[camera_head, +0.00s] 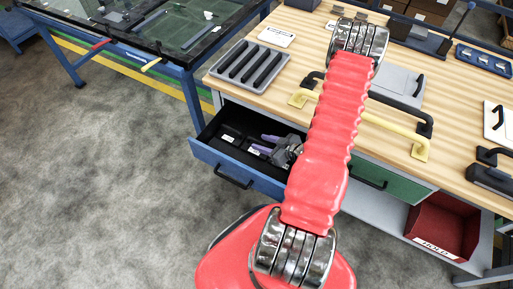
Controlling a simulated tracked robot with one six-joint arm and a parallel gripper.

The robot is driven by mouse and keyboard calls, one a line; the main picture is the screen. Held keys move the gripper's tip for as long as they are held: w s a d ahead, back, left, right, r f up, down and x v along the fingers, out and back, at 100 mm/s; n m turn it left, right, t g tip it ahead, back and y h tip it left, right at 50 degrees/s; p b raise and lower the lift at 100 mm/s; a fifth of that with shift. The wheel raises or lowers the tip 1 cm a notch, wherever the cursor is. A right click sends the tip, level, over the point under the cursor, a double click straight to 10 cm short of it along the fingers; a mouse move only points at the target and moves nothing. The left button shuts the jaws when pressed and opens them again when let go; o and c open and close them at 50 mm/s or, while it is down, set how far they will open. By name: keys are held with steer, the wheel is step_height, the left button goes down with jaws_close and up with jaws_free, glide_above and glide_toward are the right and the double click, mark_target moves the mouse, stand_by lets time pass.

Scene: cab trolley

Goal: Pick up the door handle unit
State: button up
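My gripper (264,144) hangs over the open drawer (236,164), pointing left, with its two purplish fingers apart and nothing visible between them. My red arm hides part of the gripper and the bench middle. I cannot tell for sure which piece is the door handle unit. A dark block with a black handle (491,178) lies at the bench's right edge and may be it. A long yellow grab bar (385,126) lies on the bench behind my arm, with a black bar (401,105) beside it. My gripper is apart from all of these.
A slotted grey tray (249,66) and a white card (276,37) lie on the wooden bench top. A grey panel (396,80) and a white panel (497,122) have handles. A red bin (441,226) stands below. A blue-framed glass table (180,25) is at left.

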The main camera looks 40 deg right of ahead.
steer(key=shift+c, duration=0.5)
jaws_close()
stand_by(0.3)
